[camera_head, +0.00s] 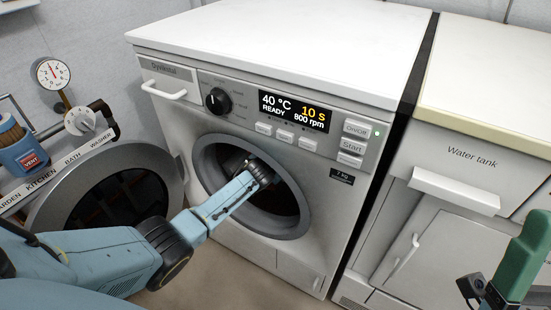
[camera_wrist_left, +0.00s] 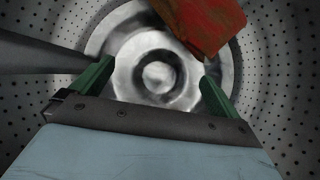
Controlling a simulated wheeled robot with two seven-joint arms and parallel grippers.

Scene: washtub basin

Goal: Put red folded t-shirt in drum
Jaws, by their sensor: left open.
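The washing machine (camera_head: 325,195) stands with its round door (camera_head: 85,190) swung open to the left. My left arm reaches through the opening into the drum (camera_wrist_left: 275,75), so its fingers are hidden in the head view. In the left wrist view my left gripper (camera_wrist_left: 155,73) is open, with its green fingers spread apart and nothing between them. The red folded t-shirt (camera_wrist_left: 203,20) is inside the drum, beyond the fingertips at the upper right, and looks apart from them. My right gripper (camera_head: 510,270) is partly cut off at the right edge of the head view.
A water tank cabinet (camera_head: 470,150) stands close to the machine's right side. A gauge (camera_head: 52,73), a valve knob (camera_head: 80,121) and a blue container (camera_head: 22,155) are at the left beside the door. The drum opening's rim (camera_head: 205,165) surrounds my left arm.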

